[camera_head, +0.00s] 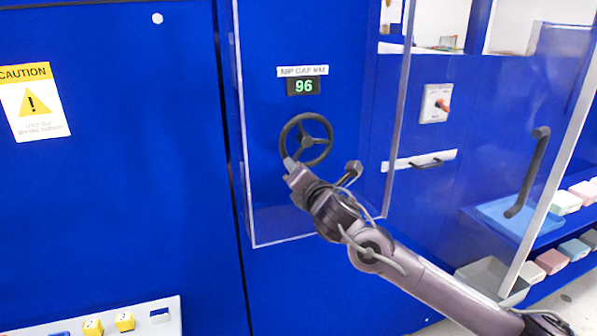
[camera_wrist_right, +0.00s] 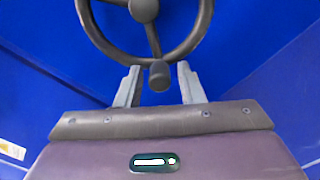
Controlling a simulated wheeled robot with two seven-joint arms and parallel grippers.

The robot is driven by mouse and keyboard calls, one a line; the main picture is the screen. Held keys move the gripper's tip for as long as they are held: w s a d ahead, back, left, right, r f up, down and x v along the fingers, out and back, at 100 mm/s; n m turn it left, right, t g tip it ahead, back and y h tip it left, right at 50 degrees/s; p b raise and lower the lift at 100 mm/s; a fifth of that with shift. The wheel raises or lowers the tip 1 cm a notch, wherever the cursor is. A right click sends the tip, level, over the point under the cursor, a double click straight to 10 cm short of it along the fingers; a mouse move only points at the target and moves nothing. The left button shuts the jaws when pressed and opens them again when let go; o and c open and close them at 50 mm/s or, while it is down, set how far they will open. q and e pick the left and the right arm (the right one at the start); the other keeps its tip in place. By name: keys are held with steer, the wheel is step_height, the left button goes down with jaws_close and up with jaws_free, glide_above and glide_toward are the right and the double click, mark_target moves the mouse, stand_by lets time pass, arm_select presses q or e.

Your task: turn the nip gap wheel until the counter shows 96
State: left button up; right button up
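The nip gap wheel (camera_head: 308,141) is a dark three-spoked handwheel on the blue panel. The counter (camera_head: 303,87) above it shows 96 in green digits. My right gripper (camera_head: 289,164) is at the wheel's lower left rim. In the right wrist view, the wheel (camera_wrist_right: 144,10) is at the top and its handle knob (camera_wrist_right: 159,76) lies between the two grey fingers of my right gripper (camera_wrist_right: 158,84). The fingers are apart, with a visible gap on each side of the knob. My left gripper is in neither view.
A clear guard panel (camera_head: 399,110) edges the wheel area. A caution sign (camera_head: 34,102) is at left.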

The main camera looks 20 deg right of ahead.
steer(key=shift+o, duration=0.4)
steer(key=s+b, duration=0.2)
steer(key=s, duration=0.5)
steer(key=shift+s+d, duration=0.2)
steer(key=shift+s, duration=0.2)
